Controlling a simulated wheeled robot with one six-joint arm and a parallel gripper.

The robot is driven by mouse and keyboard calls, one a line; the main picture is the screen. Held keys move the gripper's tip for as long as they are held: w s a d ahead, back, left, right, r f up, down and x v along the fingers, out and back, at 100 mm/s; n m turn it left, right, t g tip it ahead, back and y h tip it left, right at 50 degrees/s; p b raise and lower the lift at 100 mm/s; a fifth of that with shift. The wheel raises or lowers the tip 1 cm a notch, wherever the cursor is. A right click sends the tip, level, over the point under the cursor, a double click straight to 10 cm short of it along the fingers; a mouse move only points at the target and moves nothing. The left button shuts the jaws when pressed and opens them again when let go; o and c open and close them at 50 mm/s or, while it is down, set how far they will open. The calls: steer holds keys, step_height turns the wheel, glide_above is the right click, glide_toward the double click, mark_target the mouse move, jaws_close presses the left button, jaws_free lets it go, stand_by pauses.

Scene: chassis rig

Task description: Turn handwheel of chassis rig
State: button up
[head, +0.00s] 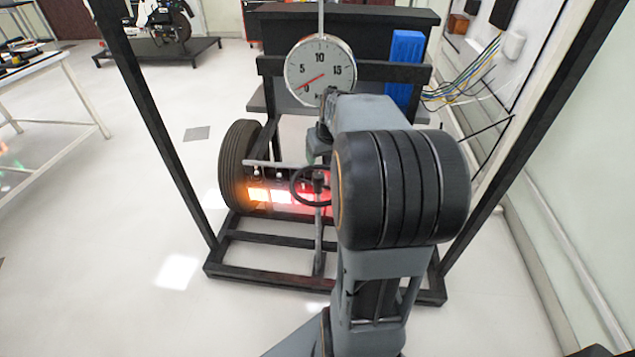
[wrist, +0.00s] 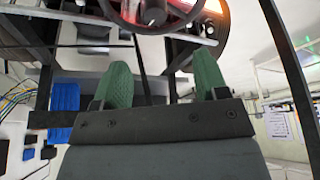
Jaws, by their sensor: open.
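The handwheel (head: 293,187) is a dark ring with a central hub on an upright post, at the middle of the chassis rig in the head view. In the wrist view the handwheel (wrist: 153,12) shows at the top edge, partly cut off, with its hub and part of its rim. My gripper (wrist: 164,72) has two green fingers spread apart with nothing between them. The handwheel is beyond the fingertips in that view, and I see no contact. In the head view my arm hides most of the gripper, which is just above the handwheel.
The rig's black frame (head: 240,268) has tall posts on both sides. A tyre (head: 240,165) and a glowing light panel (head: 281,197) sit beside the handwheel. A round gauge (head: 320,70) and a blue block (head: 404,66) are behind. Open floor lies to the left.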

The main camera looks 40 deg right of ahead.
mark_target(318, 175)
steer(key=b+x, duration=0.1)
steer(key=x, duration=0.3)
steer(key=b+x, duration=0.1)
steer(key=x, duration=0.4)
steer(key=b+x, duration=0.1)
steer(key=x, duration=0.3)
steer(key=shift+w+d+f, duration=0.2)
steer(key=shift+d+f, duration=0.05)
steer(key=shift+d, duration=0.2)
steer(key=shift+c, duration=0.4)
